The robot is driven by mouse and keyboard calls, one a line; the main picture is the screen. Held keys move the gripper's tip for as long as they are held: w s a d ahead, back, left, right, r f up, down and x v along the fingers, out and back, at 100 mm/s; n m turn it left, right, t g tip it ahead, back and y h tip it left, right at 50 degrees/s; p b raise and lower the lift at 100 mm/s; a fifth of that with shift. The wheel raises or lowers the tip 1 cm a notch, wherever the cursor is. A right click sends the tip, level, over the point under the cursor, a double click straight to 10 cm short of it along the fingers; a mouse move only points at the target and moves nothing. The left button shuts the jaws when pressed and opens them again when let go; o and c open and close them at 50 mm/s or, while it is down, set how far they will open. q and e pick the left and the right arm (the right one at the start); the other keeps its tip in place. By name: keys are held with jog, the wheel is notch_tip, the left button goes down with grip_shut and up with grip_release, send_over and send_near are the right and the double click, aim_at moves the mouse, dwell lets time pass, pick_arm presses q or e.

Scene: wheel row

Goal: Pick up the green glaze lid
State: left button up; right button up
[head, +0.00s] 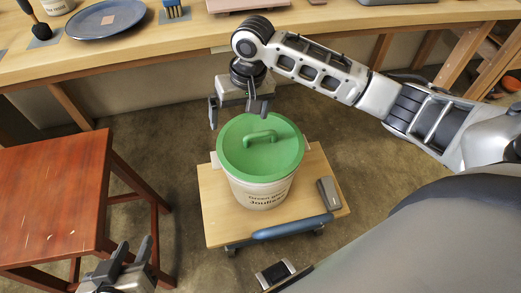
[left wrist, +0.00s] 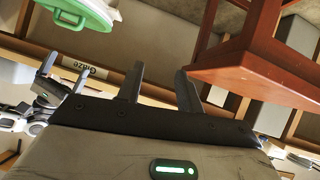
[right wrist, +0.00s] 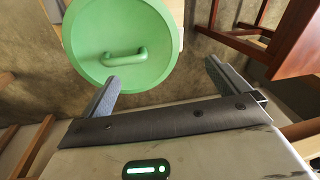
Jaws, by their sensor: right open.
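The green glaze lid (head: 260,148) is round with a bar handle (head: 260,137) and sits on a white bucket (head: 262,192) that stands on a wheeled wooden board. My right gripper (head: 238,110) is open and empty, just behind the lid's far edge in the head view. In the right wrist view the lid (right wrist: 120,45) lies beyond my open fingers, toward the left one, with the handle apart from them. My left gripper (head: 134,250) is open and empty at the lower left, beside the red stool. Part of the lid shows in the left wrist view (left wrist: 88,14).
The wheeled board (head: 222,222) has a blue bar (head: 292,228) at its front and a grey block (head: 328,193) on it. A red wooden stool (head: 50,190) stands at left. A long workbench (head: 180,52) with a blue plate (head: 105,18) runs behind.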

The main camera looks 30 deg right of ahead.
jog(key=w+d+r+m+g+h+b, duration=0.1)
jog(key=d+r+m, duration=0.1)
jog(key=d+r, duration=0.25)
jog(key=b, duration=0.3)
send_over(261, 132)
jog(key=shift+h, duration=0.3)
jog(key=f, duration=1)
jog(key=shift+s+a, duration=0.2)
jog(key=shift+a, duration=0.05)
jog(key=shift+f, duration=0.55)
jog(key=f+b, duration=0.1)
jog(key=f, duration=0.1)
jog(key=f+b, duration=0.1)
jog(key=f, duration=0.1)
jog(key=shift+w+d+f, duration=0.15)
jog(key=shift+d+f, duration=0.05)
jog(key=shift+f, duration=0.2)
pick_arm(q)
notch_tip(261, 132, down, 10)
jog(key=w+d+g, duration=0.1)
jog(key=d, duration=0.1)
jog(key=shift+r+g+h, duration=0.2)
jog(key=shift+g+h, duration=0.1)
jog(key=shift+g, duration=0.1)
jog(key=shift+d, duration=0.1)
pick_arm(e)
jog(key=shift+c, duration=0.3)
